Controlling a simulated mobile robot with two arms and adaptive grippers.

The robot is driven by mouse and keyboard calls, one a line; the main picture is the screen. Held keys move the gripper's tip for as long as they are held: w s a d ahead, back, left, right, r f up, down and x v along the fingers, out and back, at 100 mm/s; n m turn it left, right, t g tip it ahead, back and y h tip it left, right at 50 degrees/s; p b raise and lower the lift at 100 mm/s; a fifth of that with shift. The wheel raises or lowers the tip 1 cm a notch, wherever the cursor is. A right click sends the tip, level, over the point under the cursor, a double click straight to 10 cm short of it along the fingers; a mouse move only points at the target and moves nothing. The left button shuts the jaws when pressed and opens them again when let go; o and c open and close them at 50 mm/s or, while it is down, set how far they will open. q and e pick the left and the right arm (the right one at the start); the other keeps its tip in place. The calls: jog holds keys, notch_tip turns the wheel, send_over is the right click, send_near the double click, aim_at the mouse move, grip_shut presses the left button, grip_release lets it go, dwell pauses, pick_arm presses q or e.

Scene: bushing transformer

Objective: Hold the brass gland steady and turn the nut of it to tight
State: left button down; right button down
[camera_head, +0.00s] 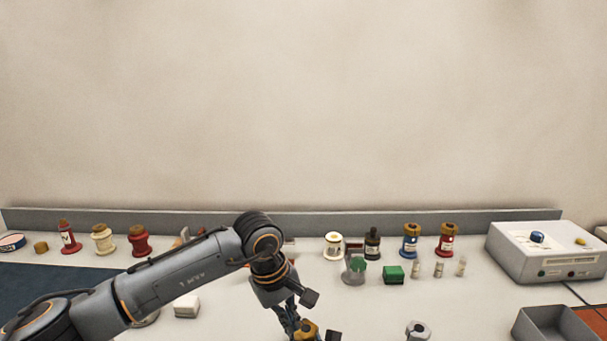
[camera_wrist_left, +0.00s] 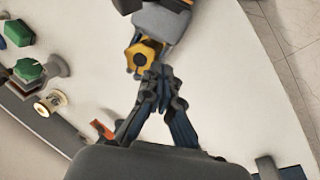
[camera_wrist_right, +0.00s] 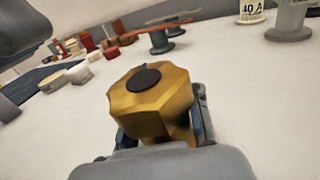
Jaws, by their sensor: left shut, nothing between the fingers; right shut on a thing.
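The brass gland (camera_wrist_right: 150,100) fills the middle of the right wrist view, a faceted gold-brown body with a dark round spot on its end. My right gripper (camera_wrist_right: 161,130) is shut on it from below, one finger on each side. The brass gland also shows in the left wrist view (camera_wrist_left: 140,57) and at the bottom edge of the head view (camera_head: 307,329). My left gripper (camera_wrist_left: 159,76) is shut and empty, its fingertips close beside the gland; I cannot tell whether they touch. I cannot make out the nut separately from the gland's body.
A grey hex-shaped piece (camera_head: 418,330) stands at the front of the white table. Small bottles, spools and a green block (camera_head: 393,273) stand along the back. A white control box (camera_head: 540,250) and grey tray (camera_head: 548,324) are at the right. A dark mat (camera_head: 50,285) lies left.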

pick_arm(q)
jog(key=shift+s+a+x, duration=0.1)
jog(key=shift+a+x, duration=0.05)
jog(key=shift+x, duration=0.55)
jog(key=shift+s+a+x, duration=0.1)
jog(key=shift+a+x, duration=0.05)
jog(key=shift+x, duration=0.55)
jog(key=shift+s+a+x, duration=0.1)
jog(key=shift+a+x, duration=0.05)
jog(key=shift+x, duration=0.6)
pick_arm(e)
jog(key=shift+f, duration=0.1)
pick_arm(q)
jog(key=shift+w+d+f, duration=0.1)
jog(key=shift+w+d, duration=0.05)
jog(key=shift+w, duration=0.4)
jog(key=shift+w+a, duration=0.55)
jog(key=shift+w, duration=0.15)
jog(key=shift+s+a, duration=0.1)
jog(key=shift+a, duration=0.05)
jog(key=v, duration=0.6)
jog(key=shift+w+d, duration=0.3)
jog(key=shift+d, duration=0.1)
